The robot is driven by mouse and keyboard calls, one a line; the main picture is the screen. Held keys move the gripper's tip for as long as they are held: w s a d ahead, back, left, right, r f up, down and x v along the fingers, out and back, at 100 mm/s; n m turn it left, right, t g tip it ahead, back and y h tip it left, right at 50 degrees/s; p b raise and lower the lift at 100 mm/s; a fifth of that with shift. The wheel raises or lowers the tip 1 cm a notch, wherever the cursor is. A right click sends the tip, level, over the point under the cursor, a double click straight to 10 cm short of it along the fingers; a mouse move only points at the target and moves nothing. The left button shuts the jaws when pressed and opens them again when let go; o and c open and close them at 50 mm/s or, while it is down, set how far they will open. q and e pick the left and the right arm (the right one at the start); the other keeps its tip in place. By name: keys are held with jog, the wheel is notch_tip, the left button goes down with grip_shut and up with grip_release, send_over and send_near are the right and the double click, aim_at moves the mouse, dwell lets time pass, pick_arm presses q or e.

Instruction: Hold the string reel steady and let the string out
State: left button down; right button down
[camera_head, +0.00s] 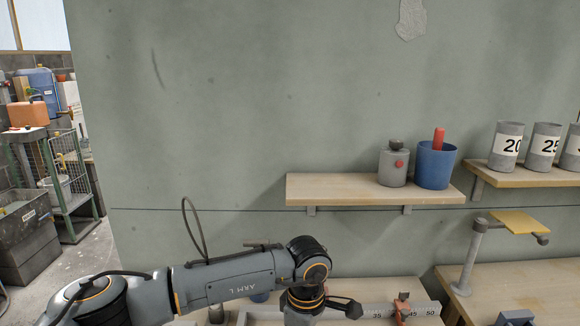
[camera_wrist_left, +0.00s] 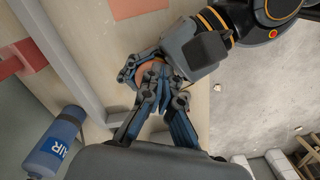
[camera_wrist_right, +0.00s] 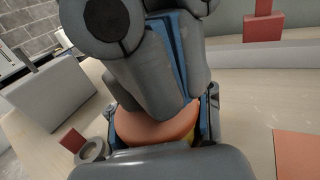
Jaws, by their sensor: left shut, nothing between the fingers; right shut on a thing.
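The orange string reel (camera_wrist_right: 155,126) sits between the two fingers of my right gripper (camera_wrist_right: 160,112), which is shut on it. In the left wrist view the reel (camera_wrist_left: 149,68) is partly covered by the fingers of both grippers. My left gripper (camera_wrist_left: 156,82) is shut and empty, its fingertips close beside the reel; I cannot tell whether they touch it. In the right wrist view my left arm and gripper hide the reel's upper part. I cannot make out the string. In the head view neither the reel nor my right gripper shows.
A grey roll of tape (camera_wrist_right: 92,149) lies near a red block (camera_wrist_right: 72,140). A marked rail (camera_head: 375,311) and a shelf (camera_head: 340,187) with a blue cup (camera_head: 434,166) are ahead.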

pick_arm(q)
jog(key=shift+w, duration=0.75)
pick_arm(e)
jog(key=shift+d, duration=0.1)
pick_arm(q)
jog(key=shift+d, duration=0.15)
notch_tip(320, 180, up, 6)
jog(key=shift+s+d, duration=0.15)
jog(key=shift+d, duration=0.3)
dwell(0.3)
notch_tip(320, 180, down, 6)
jog(key=s+a+m, duration=0.2)
jog(key=m, duration=0.4)
jog(key=shift+s+a, duration=0.15)
jog(key=shift+s, duration=0.25)
